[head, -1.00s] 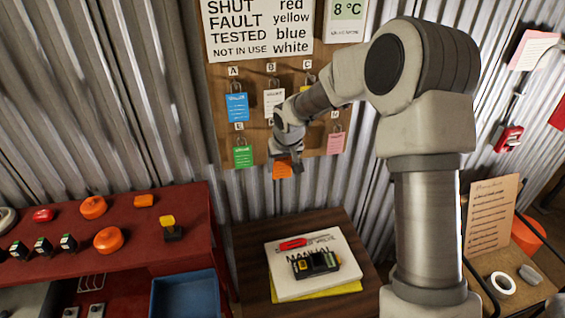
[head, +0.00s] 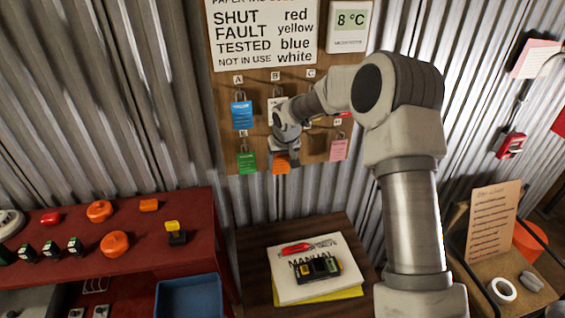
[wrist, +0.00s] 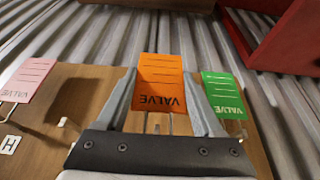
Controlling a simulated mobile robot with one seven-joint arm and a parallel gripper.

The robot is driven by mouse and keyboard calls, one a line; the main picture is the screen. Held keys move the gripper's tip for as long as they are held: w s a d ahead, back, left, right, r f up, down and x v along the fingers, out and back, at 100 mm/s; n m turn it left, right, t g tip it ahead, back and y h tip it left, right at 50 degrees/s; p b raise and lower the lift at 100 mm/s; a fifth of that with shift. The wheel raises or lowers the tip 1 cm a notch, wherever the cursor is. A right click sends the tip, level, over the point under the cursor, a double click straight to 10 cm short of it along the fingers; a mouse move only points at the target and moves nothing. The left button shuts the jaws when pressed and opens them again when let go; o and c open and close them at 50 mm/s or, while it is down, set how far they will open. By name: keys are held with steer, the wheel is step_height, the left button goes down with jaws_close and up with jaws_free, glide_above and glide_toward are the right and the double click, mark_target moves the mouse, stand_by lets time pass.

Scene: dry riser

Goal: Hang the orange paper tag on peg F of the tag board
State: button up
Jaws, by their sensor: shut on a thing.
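The orange paper tag (head: 281,164) hangs below my gripper (head: 284,152) in the head view, level with the green tag. In the wrist view my gripper (wrist: 163,112) is shut on the orange tag (wrist: 160,82), which faces the camera with its word "VALVE" upside down. Its thin wire loop shows between the fingers. The tag board (head: 312,150) is close behind. Peg F and its letter are hidden behind my gripper and arm in the head view. I cannot tell whether the loop touches a peg.
A green tag (head: 246,162) hangs beside the orange one, a pink tag (head: 339,149) on the other side, a blue tag (head: 241,115) above left. A bare white peg (wrist: 63,123) shows in the wrist view. Below stand a red bench (head: 185,235) and a small table (head: 335,228).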

steer(key=shift+w+a+f, duration=0.1)
steer(key=shift+w+f, duration=0.1)
steer(key=shift+w, duration=0.4)
steer(key=shift+w+a+f, duration=0.15)
steer(key=shift+w+f, duration=0.05)
steer(key=shift+w, duration=0.45)
steer(key=shift+w+a+f, duration=0.1)
steer(key=shift+w+f, duration=0.1)
steer(key=shift+w, duration=0.4)
steer(key=o, duration=1.3)
